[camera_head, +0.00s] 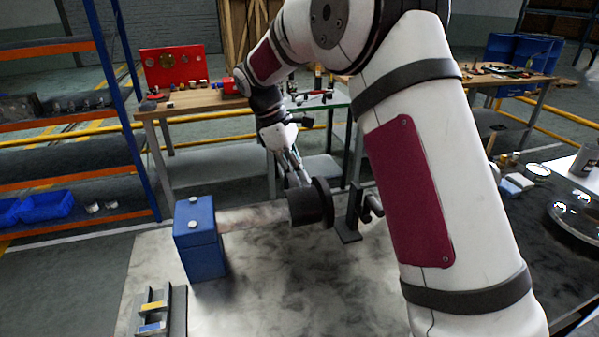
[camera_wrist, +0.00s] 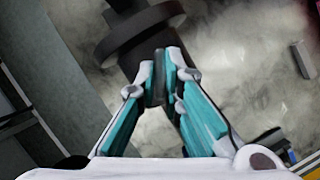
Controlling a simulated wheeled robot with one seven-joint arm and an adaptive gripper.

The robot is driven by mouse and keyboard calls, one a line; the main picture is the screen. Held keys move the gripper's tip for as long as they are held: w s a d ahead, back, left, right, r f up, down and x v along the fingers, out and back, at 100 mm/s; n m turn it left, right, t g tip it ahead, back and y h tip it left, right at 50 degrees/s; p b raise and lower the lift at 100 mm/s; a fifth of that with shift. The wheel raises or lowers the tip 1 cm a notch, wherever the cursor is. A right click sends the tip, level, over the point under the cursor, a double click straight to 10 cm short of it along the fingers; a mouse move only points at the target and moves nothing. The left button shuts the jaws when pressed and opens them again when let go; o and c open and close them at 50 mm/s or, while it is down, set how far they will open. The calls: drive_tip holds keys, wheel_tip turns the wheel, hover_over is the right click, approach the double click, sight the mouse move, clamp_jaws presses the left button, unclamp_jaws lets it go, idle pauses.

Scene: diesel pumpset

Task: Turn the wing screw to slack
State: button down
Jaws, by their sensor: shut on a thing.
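The wing screw (camera_wrist: 158,88) shows in the wrist view as a small dark grey piece between my fingertips. My gripper (camera_wrist: 158,75) is shut on it, with teal pads on either side. In the head view my gripper (camera_head: 297,183) reaches down to the top of a black cylinder with a wide flange (camera_head: 318,205), and the screw is too small or hidden to make out there. The screw's turn angle cannot be told.
A black bracket (camera_head: 349,215) stands just right of the flange. A grey holder with yellow and blue pieces (camera_head: 158,312) lies at the front left of the pale mottled tabletop (camera_head: 255,300). Bottles and tins stand at the right. The tabletop in front of the shaft is clear.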

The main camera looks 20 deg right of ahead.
drive_tip(key=shift+n+t, duration=0.3)
drive_tip(key=shift+n, duration=0.2)
drive_tip(key=c, duration=1.7)
unclamp_jaws()
drive_tip(key=v, duration=1.2)
drive_tip(key=shift+w, duration=0.1)
drive_tip(key=shift+r, duration=0.1)
